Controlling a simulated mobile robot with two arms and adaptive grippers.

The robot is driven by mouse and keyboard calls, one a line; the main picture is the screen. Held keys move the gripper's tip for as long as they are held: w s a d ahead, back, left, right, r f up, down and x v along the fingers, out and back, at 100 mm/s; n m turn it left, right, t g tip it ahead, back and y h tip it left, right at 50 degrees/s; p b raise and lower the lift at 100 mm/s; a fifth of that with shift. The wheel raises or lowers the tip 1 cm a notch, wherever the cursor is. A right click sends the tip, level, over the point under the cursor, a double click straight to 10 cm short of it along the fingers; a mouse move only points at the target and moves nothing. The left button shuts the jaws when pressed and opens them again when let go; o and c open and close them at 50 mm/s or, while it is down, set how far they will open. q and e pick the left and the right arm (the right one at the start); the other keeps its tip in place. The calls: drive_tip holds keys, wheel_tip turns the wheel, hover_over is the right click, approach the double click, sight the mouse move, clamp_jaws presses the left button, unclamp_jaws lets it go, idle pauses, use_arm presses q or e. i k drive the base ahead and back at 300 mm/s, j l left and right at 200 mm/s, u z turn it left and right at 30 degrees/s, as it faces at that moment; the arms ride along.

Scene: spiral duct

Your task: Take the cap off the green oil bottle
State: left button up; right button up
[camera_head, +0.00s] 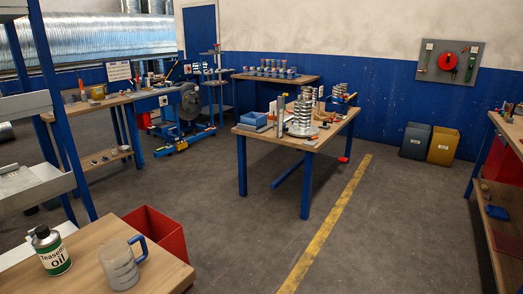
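The green oil bottle (51,252) stands upright on a wooden table (165,268) at the lower left. It has a white and green label reading "Teaseed Oil". Its dark cap (41,231) sits on top of the bottle. A clear measuring jug (118,265) with a blue handle stands just right of the bottle. Neither of my grippers shows in the head view.
A red bin (160,231) stands behind the wooden table. A shelf rack with blue posts (52,100) rises at the left edge. A workbench (328,137) with metal parts stands mid-room. The floor around the yellow line (325,225) is clear.

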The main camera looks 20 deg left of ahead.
sight(51, 253)
drive_tip(key=i+l+u, duration=0.1)
drive_tip(key=i+u, duration=0.15)
drive_tip(key=u, duration=0.2)
drive_tip(key=i+l+u, duration=0.2)
drive_tip(key=u, duration=0.25)
drive_tip(key=i+l+u, duration=0.3)
drive_tip(key=u, duration=0.15)
drive_tip(key=i+l+u, duration=0.15)
drive_tip(key=l+u, duration=0.15)
drive_tip(key=u, duration=0.15)
drive_tip(key=i+l+u, duration=0.1)
drive_tip(key=l+u, duration=0.35)
